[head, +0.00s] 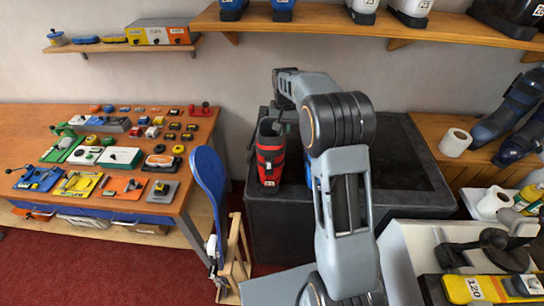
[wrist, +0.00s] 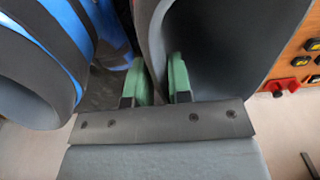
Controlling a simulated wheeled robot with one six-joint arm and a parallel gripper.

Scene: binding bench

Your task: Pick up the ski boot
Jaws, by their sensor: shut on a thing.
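A red and black ski boot (head: 270,160) stands upright on the dark bench (head: 405,165) at its left end. My gripper (head: 281,128) is at the boot's top opening, partly hidden by my own arm. In the wrist view, the green fingertips of my gripper (wrist: 159,80) sit on either side of the boot's dark cuff wall (wrist: 154,35), shut on it. A blue ski boot (head: 309,174) stands just right of the red one, mostly hidden behind my arm. It shows at the left of the wrist view (wrist: 75,50), close to the fingers.
A shelf (head: 340,24) with boots runs above. The bench's right part is clear.

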